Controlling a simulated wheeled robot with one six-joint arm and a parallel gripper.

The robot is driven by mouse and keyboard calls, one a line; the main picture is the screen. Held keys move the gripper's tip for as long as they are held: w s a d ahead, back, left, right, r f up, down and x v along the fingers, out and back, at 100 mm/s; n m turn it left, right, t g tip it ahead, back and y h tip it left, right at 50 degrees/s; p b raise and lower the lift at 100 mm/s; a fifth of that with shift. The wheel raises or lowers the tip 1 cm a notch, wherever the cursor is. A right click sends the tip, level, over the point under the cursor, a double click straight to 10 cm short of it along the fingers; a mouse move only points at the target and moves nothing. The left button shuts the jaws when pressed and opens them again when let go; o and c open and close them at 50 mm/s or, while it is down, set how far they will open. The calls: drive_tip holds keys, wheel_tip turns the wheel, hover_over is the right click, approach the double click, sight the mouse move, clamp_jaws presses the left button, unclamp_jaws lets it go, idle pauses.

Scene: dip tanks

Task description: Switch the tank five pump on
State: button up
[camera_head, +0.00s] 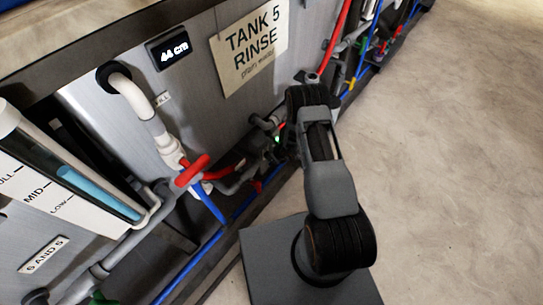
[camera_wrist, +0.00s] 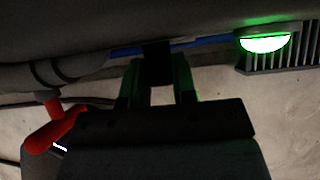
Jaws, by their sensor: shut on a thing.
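The tank with the "TANK 5 RINSE" sign (camera_head: 250,45) stands behind my arm in the head view. Low on its front, a small green light shows beside dark pump parts (camera_head: 264,123), partly hidden by my arm. In the wrist view the lamp (camera_wrist: 265,43) glows bright green next to a dark finned housing (camera_wrist: 290,60). My gripper (camera_wrist: 160,80) is shut on a small dark block (camera_wrist: 157,62), which looks like a switch handle under the dark body above. Its exact shape and position are too dark to tell. The head view hides my fingertips.
A red-handled valve (camera_head: 192,170) sits on the white pipe at left; a red handle (camera_wrist: 50,130) shows at lower left in the wrist view. Blue pipe (camera_head: 190,262) runs along the tank's foot. A level gauge (camera_head: 75,180) stands left. Floor at right is clear.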

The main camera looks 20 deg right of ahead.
idle(0.4)
drive_tip(key=o, duration=0.9)
drive_tip(key=shift+s+d+r, duration=0.1)
drive_tip(key=shift+d+r, duration=0.05)
drive_tip(key=shift+r, duration=0.2)
drive_tip(key=s+d, duration=0.2)
drive_tip(key=s, duration=0.1)
drive_tip(key=s+d+p, duration=0.1)
drive_tip(key=s+d, duration=0.1)
drive_tip(key=s, duration=0.1)
drive_tip(key=s+d, duration=0.3)
drive_tip(key=s, duration=0.1)
drive_tip(key=shift+d+r+p, duration=0.1)
drive_tip(key=shift+p, duration=0.3)
